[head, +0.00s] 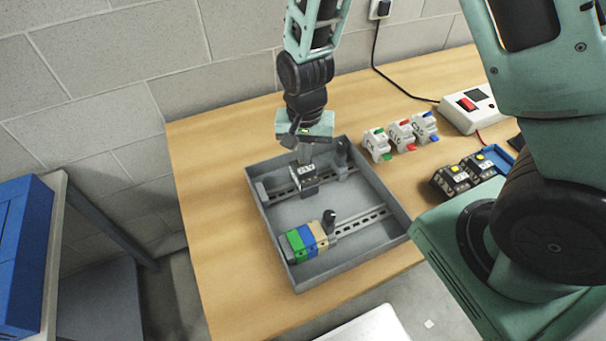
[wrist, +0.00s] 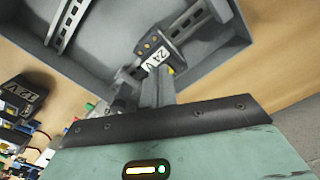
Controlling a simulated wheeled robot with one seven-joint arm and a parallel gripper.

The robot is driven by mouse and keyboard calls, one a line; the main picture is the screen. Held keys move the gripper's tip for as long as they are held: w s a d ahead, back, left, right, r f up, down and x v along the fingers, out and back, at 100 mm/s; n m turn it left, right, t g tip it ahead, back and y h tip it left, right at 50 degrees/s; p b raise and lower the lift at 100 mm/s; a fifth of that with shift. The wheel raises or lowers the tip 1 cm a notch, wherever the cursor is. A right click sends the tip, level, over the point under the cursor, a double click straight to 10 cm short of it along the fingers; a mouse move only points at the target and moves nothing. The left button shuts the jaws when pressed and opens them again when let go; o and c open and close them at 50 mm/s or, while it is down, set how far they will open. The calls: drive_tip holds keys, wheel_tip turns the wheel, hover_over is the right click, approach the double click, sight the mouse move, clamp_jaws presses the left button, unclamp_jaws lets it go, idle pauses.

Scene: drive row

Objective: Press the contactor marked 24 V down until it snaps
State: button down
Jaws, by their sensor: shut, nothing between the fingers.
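The contactor marked 24 V (head: 304,178) is a dark block with a white label at the far rail (head: 325,177) in the grey tray (head: 268,226). In the wrist view the contactor (wrist: 155,56) shows its 24 V label beside my fingertips. My gripper (head: 304,160) points down over the contactor, fingers together and empty. In the wrist view the gripper (wrist: 157,85) reaches the contactor's label side and appears to touch it. I cannot tell whether the contactor is fully seated on the rail; its underside is hidden.
Green, blue and tan terminal blocks (head: 304,240) sit on the near rail. Dark end stops stand on both rails. Right of the tray are white breakers (head: 401,134), dark contactors (head: 455,180) by a blue tray, and a white box with a red switch (head: 468,108).

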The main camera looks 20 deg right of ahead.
sight(304, 167)
drive_tip(key=shift+f, duration=0.1)
drive_tip(key=shift+f+b, duration=0.6)
drive_tip(key=shift+f, duration=0.1)
idle(0.5)
wheel_tip(304, 167, up, 8)
drive_tip(key=p, duration=0.7)
idle(0.7)
